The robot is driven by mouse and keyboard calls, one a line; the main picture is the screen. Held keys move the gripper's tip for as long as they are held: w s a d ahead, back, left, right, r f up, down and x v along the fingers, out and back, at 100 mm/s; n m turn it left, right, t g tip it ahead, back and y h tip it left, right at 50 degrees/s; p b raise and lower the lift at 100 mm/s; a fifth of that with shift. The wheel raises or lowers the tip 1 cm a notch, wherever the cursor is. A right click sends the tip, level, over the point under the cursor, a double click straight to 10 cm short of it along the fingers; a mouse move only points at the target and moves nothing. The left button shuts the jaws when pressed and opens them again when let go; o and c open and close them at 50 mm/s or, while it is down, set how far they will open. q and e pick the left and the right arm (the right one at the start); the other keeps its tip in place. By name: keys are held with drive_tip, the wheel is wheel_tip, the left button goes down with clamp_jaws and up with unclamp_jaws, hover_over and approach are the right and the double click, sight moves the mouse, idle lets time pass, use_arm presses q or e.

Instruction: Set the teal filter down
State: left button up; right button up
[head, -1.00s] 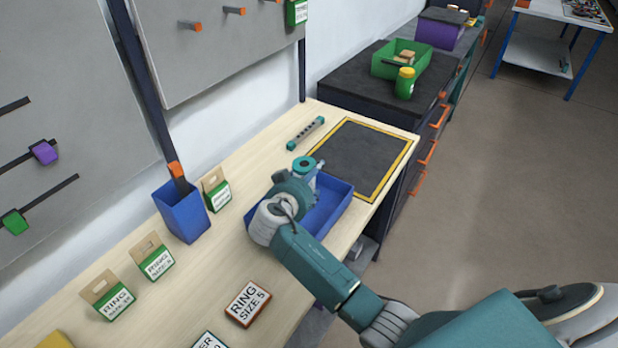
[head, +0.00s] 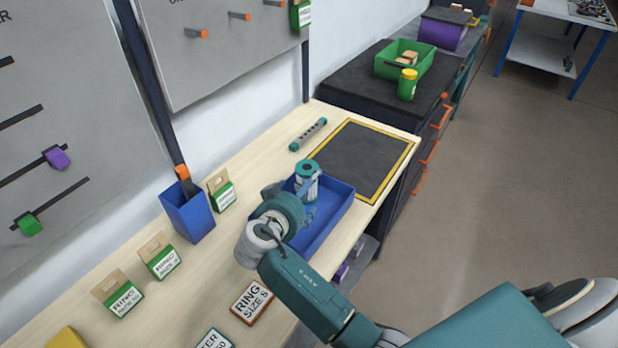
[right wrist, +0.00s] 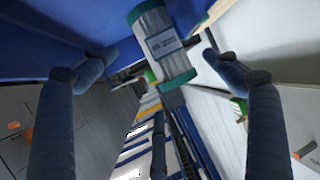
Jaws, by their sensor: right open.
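The teal filter (head: 307,181), a clear-bodied canister with teal ends and a label, stands about upright at the back left part of the blue tray (head: 338,222). It also shows in the right wrist view (right wrist: 163,42), between the two fingers with gaps on both sides. My right gripper (head: 303,208) is open and just in front of the filter, partly hidden by its own wrist in the head view. In the right wrist view its open fingers (right wrist: 160,60) point toward the filter. The filter's base is hard to see. My left gripper is not in view.
A blue bin (head: 187,212) and several ring boxes stand along the left. A green crate (head: 404,60) and a yellow-lidded jar (head: 407,84) sit farther back.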

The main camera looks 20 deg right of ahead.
drive_tip(key=shift+p+v, duration=0.4)
drive_tip(key=shift+v, duration=1.75)
drive_tip(key=shift+w+d, duration=0.1)
drive_tip(key=shift+d, duration=0.05)
